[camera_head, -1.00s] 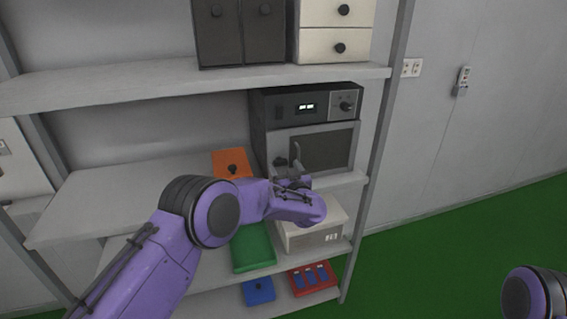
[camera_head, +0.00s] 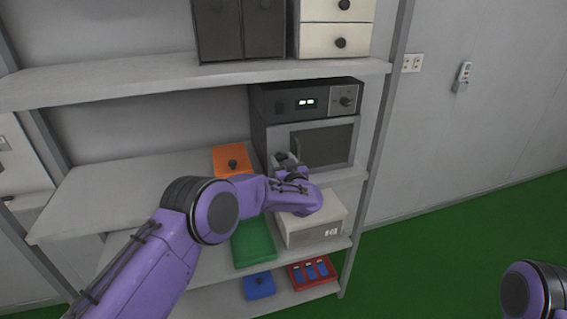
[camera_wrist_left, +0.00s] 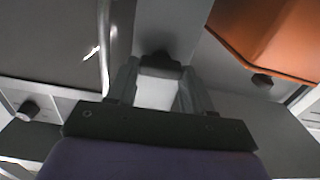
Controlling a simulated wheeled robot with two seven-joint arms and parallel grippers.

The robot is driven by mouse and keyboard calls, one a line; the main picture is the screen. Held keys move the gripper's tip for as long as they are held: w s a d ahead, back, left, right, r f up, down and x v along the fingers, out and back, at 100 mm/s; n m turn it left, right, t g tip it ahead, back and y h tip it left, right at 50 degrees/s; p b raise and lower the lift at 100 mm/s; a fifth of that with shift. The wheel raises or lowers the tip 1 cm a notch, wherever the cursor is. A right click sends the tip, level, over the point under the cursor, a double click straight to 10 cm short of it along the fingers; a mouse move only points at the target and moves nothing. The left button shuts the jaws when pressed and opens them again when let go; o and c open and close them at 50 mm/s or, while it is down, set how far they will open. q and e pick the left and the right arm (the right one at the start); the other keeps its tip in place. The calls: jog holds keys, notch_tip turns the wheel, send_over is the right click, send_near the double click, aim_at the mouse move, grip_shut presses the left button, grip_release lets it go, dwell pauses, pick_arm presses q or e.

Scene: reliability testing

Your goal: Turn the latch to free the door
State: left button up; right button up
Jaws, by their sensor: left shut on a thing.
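The box-shaped appliance has a grey door with a dark window (camera_head: 325,147) on the middle shelf; the door looks closed. The latch, a small dark knob (camera_wrist_left: 160,60), is at the door's left side, and in the left wrist view it sits between my fingertips. My left gripper (camera_head: 286,160) is shut on the latch; it also shows in the left wrist view (camera_wrist_left: 160,72). In the head view the gripper mostly hides the latch. A pale curved door handle (camera_wrist_left: 103,45) runs beside the fingers. My right gripper is out of view; only part of its arm shows at lower right.
An orange bin (camera_head: 230,153) stands just left of the appliance. A white box (camera_head: 315,222), a green bin (camera_head: 253,243), a blue bin (camera_head: 259,285) and a red tray (camera_head: 298,279) are lower down. A shelf post (camera_head: 377,130) stands at right. Green floor to the right is clear.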

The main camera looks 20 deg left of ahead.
pick_arm(q)
jog(key=n+b, duration=0.3)
jog(key=shift+f+n, duration=0.25)
jog(key=shift+n, duration=0.05)
jog(key=n+b, duration=0.4)
jog(key=shift+s+a+n+b, duration=0.1)
jog(key=shift+n+b, duration=0.2)
jog(key=n+b, duration=0.5)
jog(key=shift+f, duration=0.15)
jog(key=n+b, duration=0.2)
jog(key=n, duration=0.1)
jog(key=shift+b, duration=0.3)
jog(key=shift+n+b, duration=0.5)
jog(key=shift+n, duration=0.2)
jog(key=shift+r, duration=0.2)
jog(key=o, duration=1.1)
jog(key=shift+c, duration=0.2)
